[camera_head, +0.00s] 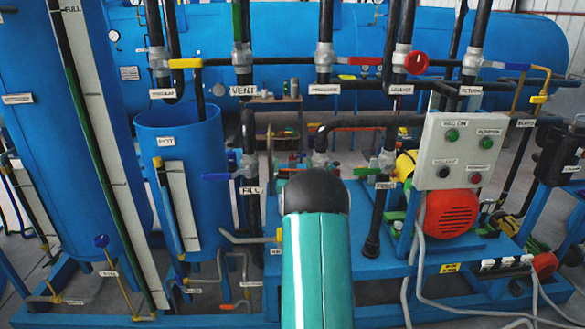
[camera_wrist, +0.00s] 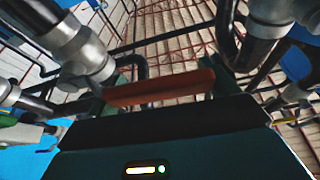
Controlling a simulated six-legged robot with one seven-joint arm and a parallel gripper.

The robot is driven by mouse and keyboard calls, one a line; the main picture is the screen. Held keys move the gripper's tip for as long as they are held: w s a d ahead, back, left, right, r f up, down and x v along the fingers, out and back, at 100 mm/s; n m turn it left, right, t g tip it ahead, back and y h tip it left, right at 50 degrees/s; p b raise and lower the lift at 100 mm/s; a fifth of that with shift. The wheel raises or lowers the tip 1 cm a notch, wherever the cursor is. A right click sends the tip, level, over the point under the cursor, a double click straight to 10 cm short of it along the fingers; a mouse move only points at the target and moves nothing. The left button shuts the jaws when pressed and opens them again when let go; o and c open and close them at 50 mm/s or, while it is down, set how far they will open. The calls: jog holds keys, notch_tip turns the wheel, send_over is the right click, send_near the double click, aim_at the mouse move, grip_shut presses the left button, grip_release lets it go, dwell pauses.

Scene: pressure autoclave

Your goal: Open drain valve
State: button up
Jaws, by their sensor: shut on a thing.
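In the wrist view, a red-orange lever handle (camera_wrist: 160,89) lies crosswise between the dark green fingers of my gripper (camera_wrist: 178,80). The gripper is shut on it. A grey metal valve body and pipe fitting (camera_wrist: 85,52) sits at the lever's left end. In the head view, my teal arm with its black joint hides my gripper. A grey valve body (camera_head: 320,158) shows just above that joint, and a bit of red handle (camera_head: 285,172) shows to its left. I cannot read a drain label there.
A blue tank (camera_head: 207,215) stands left of my arm. A control panel (camera_head: 460,151) and a red motor (camera_head: 450,213) are at right. Vertical dark pipes with other levers, including a blue one (camera_head: 218,177), crowd the space around my arm.

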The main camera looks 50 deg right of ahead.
jog(key=s+d+r+m+g, duration=0.2)
jog(key=m, duration=0.4)
jog(key=s+d+r+m+g, duration=0.1)
jog(key=s+r+m+g, duration=0.1)
jog(key=m, duration=0.4)
jog(key=s+d+r+m+g+h, duration=0.1)
jog(key=s+d+r+m+g, duration=0.1)
jog(key=m, duration=0.4)
jog(key=shift+s+d+r+g, duration=0.15)
jog(key=shift+d+r+g, duration=0.05)
jog(key=shift+r+g, duration=0.25)
jog(key=shift+s+d+r+g, duration=0.15)
jog(key=shift+r+g, duration=0.3)
jog(key=shift+s+d+f+m+g+y, duration=0.1)
jog(key=shift+s+d+m+g+y, duration=0.15)
jog(key=shift+s+d+m, duration=0.5)
jog(key=shift+s+d+m+g+y, duration=0.15)
jog(key=shift+s+d+m+y, duration=0.3)
jog(key=shift+m, duration=0.6)
jog(key=shift+s+a, duration=0.1)
jog(key=o, duration=1.1)
